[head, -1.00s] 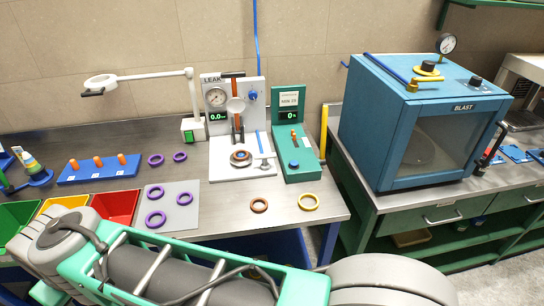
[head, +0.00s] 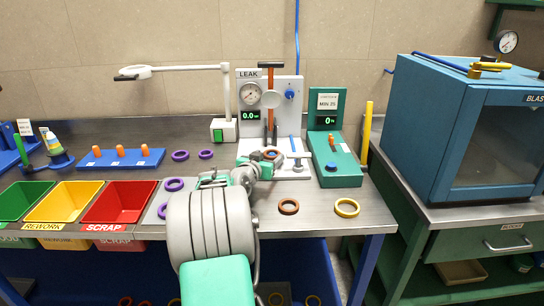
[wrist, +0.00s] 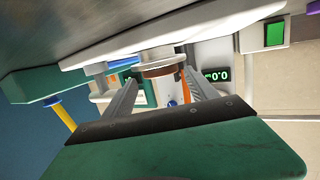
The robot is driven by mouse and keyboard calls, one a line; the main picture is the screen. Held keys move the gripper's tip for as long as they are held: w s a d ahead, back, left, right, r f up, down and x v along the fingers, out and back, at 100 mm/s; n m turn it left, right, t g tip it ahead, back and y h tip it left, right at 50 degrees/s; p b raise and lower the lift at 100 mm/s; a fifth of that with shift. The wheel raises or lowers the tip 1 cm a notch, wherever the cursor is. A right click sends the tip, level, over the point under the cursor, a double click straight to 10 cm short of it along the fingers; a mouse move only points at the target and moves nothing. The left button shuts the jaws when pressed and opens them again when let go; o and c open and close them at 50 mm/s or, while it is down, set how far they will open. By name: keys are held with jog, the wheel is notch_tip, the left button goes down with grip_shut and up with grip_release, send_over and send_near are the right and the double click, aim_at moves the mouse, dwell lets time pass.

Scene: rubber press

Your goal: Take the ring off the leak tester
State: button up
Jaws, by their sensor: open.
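The leak tester (head: 291,100) is a white stand with a round gauge, a green display and an orange-handled lever, at the back centre in the head view. A brown ring (head: 273,152) lies on its round seat, partly covered by my arm. In the wrist view, which is upside down, the brown ring (wrist: 160,70) sits around the pale seat. My gripper (wrist: 160,82) is open, with one finger on each side of the ring in the picture. Nothing is held; I cannot tell whether the fingers touch the ring. My gripper (head: 265,164) is small and hard to read in the head view.
A green device (head: 335,145) stands right of the tester, with a yellow post (head: 367,135) beyond it. A loose brown ring (head: 289,207) and a yellow ring (head: 346,208) lie in front. Purple rings and a red bin (head: 121,203) are at left.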

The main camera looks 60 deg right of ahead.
jog(key=x, duration=0.2)
jog(key=shift+w+d, duration=0.1)
jog(key=shift+d, duration=0.2)
jog(key=shift+c, duration=0.4)
